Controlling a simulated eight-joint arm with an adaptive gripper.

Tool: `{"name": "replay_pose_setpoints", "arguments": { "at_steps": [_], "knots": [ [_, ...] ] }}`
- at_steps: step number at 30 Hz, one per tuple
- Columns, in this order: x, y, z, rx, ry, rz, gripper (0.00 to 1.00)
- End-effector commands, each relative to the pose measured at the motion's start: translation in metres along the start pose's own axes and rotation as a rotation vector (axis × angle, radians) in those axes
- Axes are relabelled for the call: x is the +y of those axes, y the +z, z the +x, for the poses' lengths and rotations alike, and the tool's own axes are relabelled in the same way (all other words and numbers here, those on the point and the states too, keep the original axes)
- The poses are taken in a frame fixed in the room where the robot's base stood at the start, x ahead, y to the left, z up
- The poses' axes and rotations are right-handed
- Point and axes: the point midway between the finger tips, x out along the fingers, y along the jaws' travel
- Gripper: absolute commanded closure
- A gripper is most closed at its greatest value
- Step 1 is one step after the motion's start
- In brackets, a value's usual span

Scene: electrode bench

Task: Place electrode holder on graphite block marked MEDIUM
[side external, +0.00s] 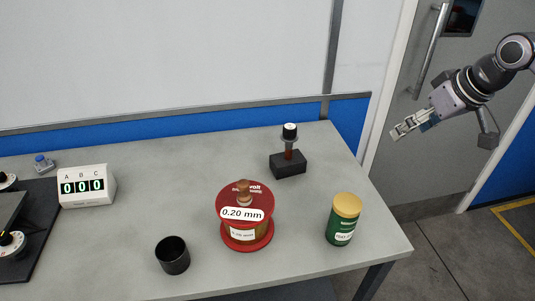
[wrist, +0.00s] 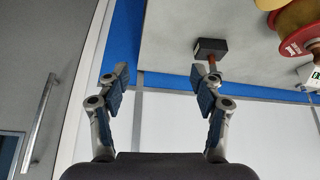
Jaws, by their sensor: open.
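A dark rectangular block (side external: 288,164) stands at the back right of the bench, with a reddish-brown stem (side external: 289,154) and a black, white-topped cap upright on it. This may be the electrode holder. No MEDIUM marking is readable on any block. In the wrist view the dark block (wrist: 208,48) and stem (wrist: 212,63) show beyond the right finger, which hides part of the upright piece. My gripper (side external: 398,132) is open and empty, in the air beyond the bench's right edge; its spread fingers show in the wrist view (wrist: 160,77).
A red spool (side external: 247,215) labelled 0.20 mm stands mid-bench. A green can (side external: 342,224) with a gold lid is near the right edge, and a black cup (side external: 173,256) at the front. A white A B C counter (side external: 88,187) is at left. Bench between them is clear.

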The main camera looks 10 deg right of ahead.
Motion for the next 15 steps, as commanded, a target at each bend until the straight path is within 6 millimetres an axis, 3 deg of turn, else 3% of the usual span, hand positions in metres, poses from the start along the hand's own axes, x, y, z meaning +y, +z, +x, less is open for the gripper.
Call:
{"name": "replay_pose_setpoints", "arguments": {
  "at_steps": [1,9,15],
  "knots": [
    [0.009,0.020,-0.006,0.009,0.013,0.021,0.34],
    [0.041,0.118,-0.019,0.053,0.071,0.111,0.34],
    [0.052,0.175,-0.013,0.079,0.105,0.161,0.34]
  ]
}}
